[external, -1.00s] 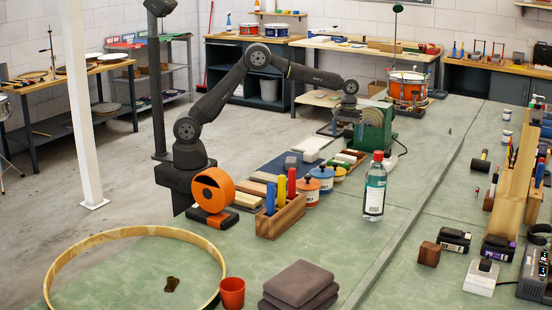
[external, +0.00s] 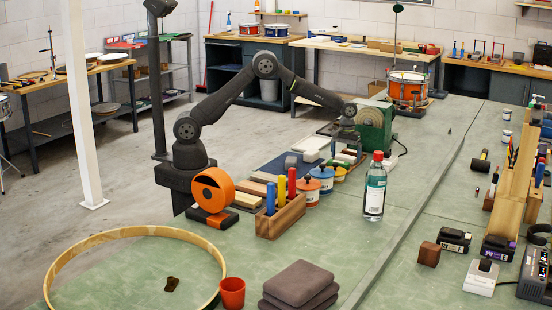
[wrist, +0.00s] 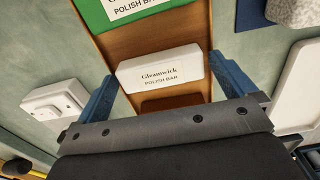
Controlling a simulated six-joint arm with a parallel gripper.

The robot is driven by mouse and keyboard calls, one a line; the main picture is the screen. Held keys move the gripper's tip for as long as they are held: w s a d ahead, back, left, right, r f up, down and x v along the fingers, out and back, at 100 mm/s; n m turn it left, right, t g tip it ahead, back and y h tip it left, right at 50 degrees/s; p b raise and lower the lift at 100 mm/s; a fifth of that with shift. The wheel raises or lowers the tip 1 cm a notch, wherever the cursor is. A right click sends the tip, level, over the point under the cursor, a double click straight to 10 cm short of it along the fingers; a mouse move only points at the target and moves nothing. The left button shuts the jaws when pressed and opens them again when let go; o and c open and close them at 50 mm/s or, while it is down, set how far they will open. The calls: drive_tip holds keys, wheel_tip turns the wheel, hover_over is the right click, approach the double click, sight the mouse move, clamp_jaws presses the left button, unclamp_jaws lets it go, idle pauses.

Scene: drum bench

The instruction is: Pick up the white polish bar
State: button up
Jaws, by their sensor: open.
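The white polish bar (wrist: 161,70), labelled "Gleamwick POLISH BAR", lies across a narrow wooden tray (wrist: 197,35) in the wrist view. My gripper (wrist: 163,72) is open, with one blue finger to the left of the bar and one to the right.
In the wrist view a green polish bar (wrist: 135,10) lies beyond the white one and a brown bar (wrist: 170,102) on the near side. A white switch box (wrist: 54,103) is at left, a pale tray (wrist: 300,88) at right. The green grinder (external: 374,135) stands close by.

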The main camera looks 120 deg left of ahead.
drive_tip(key=c, duration=0.9)
drive_tip(key=shift+r, duration=0.1)
